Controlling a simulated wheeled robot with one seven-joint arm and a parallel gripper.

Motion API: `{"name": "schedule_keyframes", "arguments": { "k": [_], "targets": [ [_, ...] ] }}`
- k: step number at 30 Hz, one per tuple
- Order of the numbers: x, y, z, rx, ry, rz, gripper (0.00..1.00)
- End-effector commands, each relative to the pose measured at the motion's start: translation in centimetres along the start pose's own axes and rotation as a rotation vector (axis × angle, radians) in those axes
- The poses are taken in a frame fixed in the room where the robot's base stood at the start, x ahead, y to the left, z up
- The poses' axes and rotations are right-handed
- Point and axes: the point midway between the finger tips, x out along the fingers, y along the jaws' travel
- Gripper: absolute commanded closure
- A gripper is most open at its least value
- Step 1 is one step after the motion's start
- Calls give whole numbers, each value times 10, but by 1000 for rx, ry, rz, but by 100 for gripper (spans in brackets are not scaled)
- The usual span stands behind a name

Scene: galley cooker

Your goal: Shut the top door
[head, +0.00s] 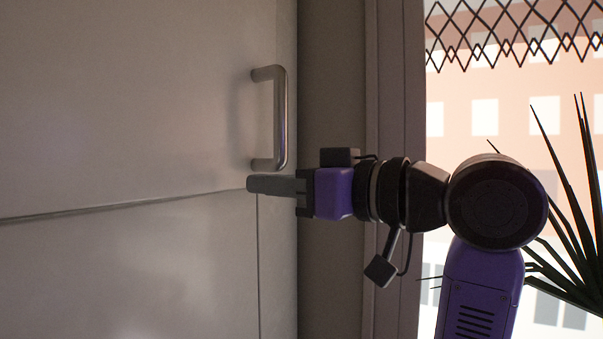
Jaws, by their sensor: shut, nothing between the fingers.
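The top door (130,110) is a large plain pale panel filling the upper left of the head view. Its face looks flush with the panel below, with a thin seam between them. A silver vertical bar handle (281,118) is fixed near its right edge. My gripper (250,185) is shut and empty. It points left, just below the handle's lower end, at the height of the seam. The fingertips overlap the door's lower right corner in the picture; I cannot tell whether they touch it.
A lower panel (130,270) lies under the seam, with a narrow vertical gap at its right. A wall strip and frame (395,90) stand right of the doors. Further right are a bright window (470,110) and a spiky plant (570,230) behind my arm.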

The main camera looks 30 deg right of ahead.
Motion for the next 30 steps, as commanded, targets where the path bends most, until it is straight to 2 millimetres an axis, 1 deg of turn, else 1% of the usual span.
{"name": "schedule_keyframes", "arguments": {
  "k": [1, 3, 6, 11, 21, 23, 28, 30],
  "targets": [
    [9, -1, -3, 4, -2, -3, 100],
    [19, 0, -2, 2, -3, -2, 100],
    [28, 0, -2, 2, -2, -2, 100],
    [36, 0, 0, 0, -1, 0, 100],
    [38, 0, 0, 0, 0, 0, 100],
    [42, 0, 0, 1, -1, -2, 100],
    [70, 1, -1, 2, -1, -3, 100],
    [67, 2, -1, 1, 2, 0, 100]
  ]
}}
